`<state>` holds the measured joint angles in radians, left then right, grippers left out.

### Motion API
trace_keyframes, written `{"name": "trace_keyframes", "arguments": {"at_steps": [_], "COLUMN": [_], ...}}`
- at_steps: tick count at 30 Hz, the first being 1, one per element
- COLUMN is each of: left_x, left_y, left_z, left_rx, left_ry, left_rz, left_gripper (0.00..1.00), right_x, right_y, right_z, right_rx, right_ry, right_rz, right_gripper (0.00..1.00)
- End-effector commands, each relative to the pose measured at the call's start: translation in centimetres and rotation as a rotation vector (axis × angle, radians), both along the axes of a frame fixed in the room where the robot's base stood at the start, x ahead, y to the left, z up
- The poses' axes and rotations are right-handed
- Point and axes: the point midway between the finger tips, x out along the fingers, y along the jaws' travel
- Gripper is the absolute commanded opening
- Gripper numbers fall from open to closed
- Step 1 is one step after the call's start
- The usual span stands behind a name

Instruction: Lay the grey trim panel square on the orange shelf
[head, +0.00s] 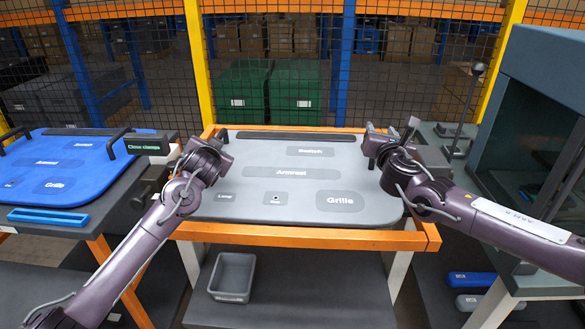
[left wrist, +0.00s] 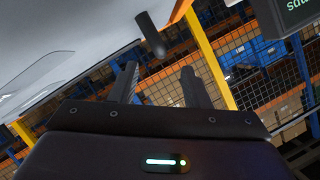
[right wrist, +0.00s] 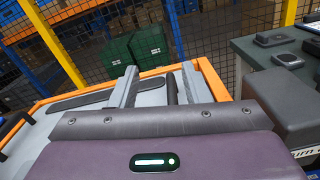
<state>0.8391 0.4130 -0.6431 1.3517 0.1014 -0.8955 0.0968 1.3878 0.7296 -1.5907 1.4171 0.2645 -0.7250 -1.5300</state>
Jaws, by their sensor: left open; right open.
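The grey trim panel (head: 240,200) lies over the orange shelf (head: 300,237), roughly in line with its frame. Whether it rests fully on it I cannot tell. It carries labels such as Armrest and Grille. My left gripper (head: 224,158) is open at the panel's left side; in the left wrist view, a dark handle (left wrist: 150,35) stands beyond its fingertips, apart from them. My right gripper (head: 385,138) is open at the panel's right side; in the right wrist view, a dark handle (right wrist: 171,90) shows between its fingers, and contact is unclear.
A blue panel (head: 75,150) lies on a bench at left, near a sign reading Close clamps (head: 148,146). A grey bin (head: 232,277) stands beneath the shelf. A glass-fronted cabinet (head: 535,130) is at right. A mesh fence (head: 380,60) and green crates (head: 295,92) are behind.

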Motion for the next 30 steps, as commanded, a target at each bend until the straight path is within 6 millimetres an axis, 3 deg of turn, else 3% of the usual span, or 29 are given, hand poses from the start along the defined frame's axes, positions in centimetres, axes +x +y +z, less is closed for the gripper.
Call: {"name": "trace_keyframes", "arguments": {"at_steps": [8,20,30], "left_x": [0.4,3.7,6.2], "left_y": [0.1,0.6,1.0], "left_z": [-0.1,-1.2,-2.1], "left_rx": [-0.001,-0.001,-0.001], "left_ry": [0.001,0.001,0.002], "left_rz": [0.001,0.001,0.001], "left_gripper": [0.43,0.43,0.43], "right_x": [0.0,-0.1,5.1], "right_y": [0.1,0.1,-0.1], "right_z": [-1.0,-8.3,-8.0], "right_rx": [0.001,0.001,0.002], "right_ry": [0.004,0.005,0.0], "right_rz": [0.001,0.001,0.001], "right_gripper": [0.43,0.43,0.43]}}
